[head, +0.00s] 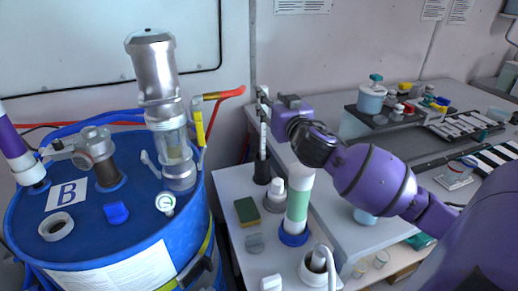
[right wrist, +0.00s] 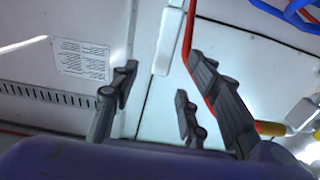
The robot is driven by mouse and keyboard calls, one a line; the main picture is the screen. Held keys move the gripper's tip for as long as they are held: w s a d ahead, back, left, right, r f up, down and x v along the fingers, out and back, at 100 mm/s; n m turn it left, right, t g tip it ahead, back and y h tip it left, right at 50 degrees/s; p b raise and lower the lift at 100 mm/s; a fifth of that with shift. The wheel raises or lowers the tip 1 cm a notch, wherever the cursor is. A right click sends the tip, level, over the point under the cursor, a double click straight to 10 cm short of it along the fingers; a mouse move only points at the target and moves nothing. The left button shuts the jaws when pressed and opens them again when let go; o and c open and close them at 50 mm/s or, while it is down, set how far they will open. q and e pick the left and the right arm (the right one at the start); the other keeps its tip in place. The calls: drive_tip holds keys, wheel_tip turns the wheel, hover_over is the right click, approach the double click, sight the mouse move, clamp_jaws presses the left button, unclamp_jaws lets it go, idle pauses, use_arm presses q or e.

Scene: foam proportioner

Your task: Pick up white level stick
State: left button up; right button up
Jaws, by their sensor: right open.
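The white level stick (head: 263,141) stands upright in a black holder (head: 262,171) on the grey bench, in the middle of the head view. My right gripper (head: 263,103) reaches in from the right, at the upper part of the stick. In the right wrist view the gripper (right wrist: 160,92) is open and empty. There a white bar (right wrist: 168,42), apparently the stick, shows between and beyond the spread fingers, with one end in sight. I cannot tell whether a finger touches it. My left gripper is not in view.
A blue drum (head: 140,225) with a clear-bodied metal proportioner (head: 172,145) stands to the left. A red hose (head: 225,95) comes close to my gripper. A green-and-white cylinder (head: 297,205) and a green sponge (head: 247,211) are on the bench nearby. The wall is behind.

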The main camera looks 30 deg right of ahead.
drive_tip(key=x, duration=0.6)
drive_tip(key=shift+w+a+f, duration=0.1)
drive_tip(key=shift+w+f, duration=0.1)
drive_tip(key=shift+w, duration=0.15)
drive_tip(key=shift+s, duration=0.1)
clamp_jaws()
